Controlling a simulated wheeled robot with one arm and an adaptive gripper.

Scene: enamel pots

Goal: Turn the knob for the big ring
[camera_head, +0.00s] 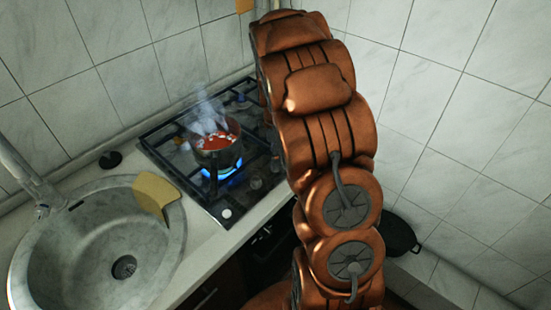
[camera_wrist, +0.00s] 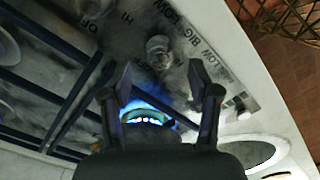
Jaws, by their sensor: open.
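In the wrist view, a round grey knob (camera_wrist: 160,46) stands on the stove's panel, with the printed word "BIG" beside it. My gripper (camera_wrist: 160,70) is open, its two dark fingers on either side of the view, with the knob showing between and just past the tips. I cannot tell whether either finger touches it. A blue flame (camera_wrist: 147,112) shows between the fingers. In the head view, a dark pot (camera_head: 217,155) with red contents steams on the lit burner of the stove (camera_head: 190,180). My copper arm hides the gripper and part of the stove there.
Another knob (camera_wrist: 241,108) is to the right in the wrist view; a pale knob (camera_head: 226,213) shows at the stove's front corner. A sink (camera_head: 70,250) with a yellow cloth (camera_head: 155,192) lies left. A dark pan (camera_head: 399,236) is right of my arm. Tiled walls stand behind.

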